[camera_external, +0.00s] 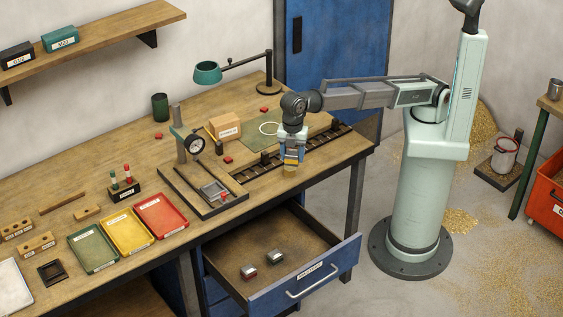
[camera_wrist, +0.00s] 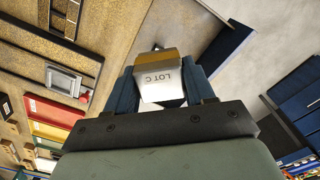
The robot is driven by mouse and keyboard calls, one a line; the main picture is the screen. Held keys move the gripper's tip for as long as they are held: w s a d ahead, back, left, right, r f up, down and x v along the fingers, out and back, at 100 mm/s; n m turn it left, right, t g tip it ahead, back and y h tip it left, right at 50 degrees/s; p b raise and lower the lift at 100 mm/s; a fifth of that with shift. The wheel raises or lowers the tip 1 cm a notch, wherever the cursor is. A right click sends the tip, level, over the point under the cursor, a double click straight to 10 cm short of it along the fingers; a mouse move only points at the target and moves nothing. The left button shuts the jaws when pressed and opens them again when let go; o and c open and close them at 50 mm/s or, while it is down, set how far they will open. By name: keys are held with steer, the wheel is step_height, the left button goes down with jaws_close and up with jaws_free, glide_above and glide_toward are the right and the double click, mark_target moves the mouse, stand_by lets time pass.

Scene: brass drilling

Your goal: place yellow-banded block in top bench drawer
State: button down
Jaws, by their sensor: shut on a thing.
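My gripper (camera_external: 291,158) is shut on the yellow-banded block (camera_external: 290,169), above the bench near its front right edge. In the wrist view the block (camera_wrist: 163,82) sits between the blue fingers; its silver face reads "LOT C" and its yellow band is at the far end. The top bench drawer (camera_external: 325,277) is pulled open below the bench front, lower in the picture than my gripper. Inside it lie a red-marked block (camera_external: 249,271) and a dark green-marked block (camera_external: 276,257), towards its front left.
The bench (camera_external: 110,180) carries a dial gauge stand (camera_external: 195,145), a dark slotted rail (camera_external: 270,163), a cardboard box (camera_external: 225,128) and a lamp (camera_external: 208,73). Green, yellow and red trays (camera_external: 160,215) stand at the front left. The drawer's rear and right floor is clear.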

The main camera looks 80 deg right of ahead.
steer(key=s+a+n, duration=0.1)
steer(key=s+a, duration=0.3)
steer(key=a, duration=0.1)
steer(key=shift+d+f, duration=0.15)
steer(key=shift+f, duration=9)
steer(key=shift+d+f, duration=0.1)
steer(key=shift+f, duration=9.05)
steer(key=shift+f, duration=0.1)
steer(key=shift+c, duration=2)
jaws_free()
step_height(320, 180, up, 12)
